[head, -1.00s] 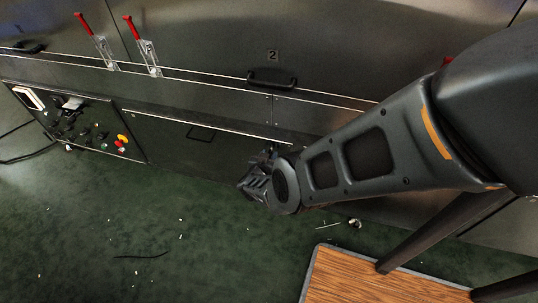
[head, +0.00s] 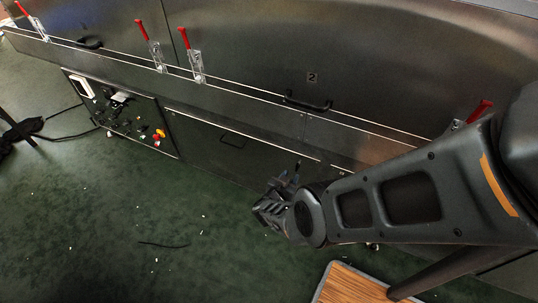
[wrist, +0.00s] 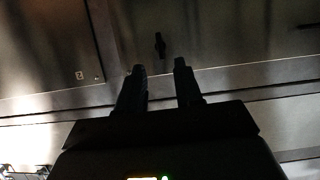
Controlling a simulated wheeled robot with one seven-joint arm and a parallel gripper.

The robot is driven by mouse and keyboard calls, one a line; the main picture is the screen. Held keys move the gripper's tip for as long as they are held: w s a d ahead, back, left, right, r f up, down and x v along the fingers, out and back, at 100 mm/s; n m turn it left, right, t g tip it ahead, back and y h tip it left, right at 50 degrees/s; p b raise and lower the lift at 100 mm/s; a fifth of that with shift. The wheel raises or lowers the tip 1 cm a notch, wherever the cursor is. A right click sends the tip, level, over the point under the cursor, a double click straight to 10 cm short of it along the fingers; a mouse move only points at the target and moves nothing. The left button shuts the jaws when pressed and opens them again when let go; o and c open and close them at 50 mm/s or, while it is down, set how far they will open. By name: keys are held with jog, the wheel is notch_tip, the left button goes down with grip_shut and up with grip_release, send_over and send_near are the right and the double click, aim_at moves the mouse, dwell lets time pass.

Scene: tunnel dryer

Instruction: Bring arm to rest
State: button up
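My arm reaches in from the right of the head view, with its wrist bent near the dryer's lower front. My gripper (wrist: 159,68) shows in the wrist view as two dark fingers, apart, with nothing between them. In the head view the gripper's fingers are mostly hidden behind my wrist. The metal dryer (head: 330,50) stands beyond the arm; its panel marked 2 has a black handle (head: 308,102).
Red-handled latches (head: 143,33) line the dryer front. A control panel (head: 115,115) with knobs and buttons is at the left. A wood-topped table (head: 355,287) stands at the bottom right. Green floor with small scraps is open at the lower left.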

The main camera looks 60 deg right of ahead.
jog(key=s+a+r+n+t, duration=0.2)
jog(key=s+r+n+t, duration=0.45)
jog(key=s+t, duration=0.2)
jog(key=s+a+r+n+t+y, duration=0.1)
jog(key=s+a+r+n+y, duration=0.2)
jog(key=a+r, duration=0.7)
jog(key=s+a+r+n+t+y, duration=0.2)
jog(key=s+a+r+n+y, duration=0.2)
jog(key=a+r, duration=0.6)
jog(key=s+a+r+n+t+y, duration=0.2)
jog(key=s+a+r+y, duration=0.4)
jog(key=a+r, duration=0.4)
notch_tip(320, 180, up, 5)
jog(key=shift+s+a+f+n+y, duration=0.2)
jog(key=shift+a+n+y, duration=0.1)
jog(key=shift+n, duration=0.45)
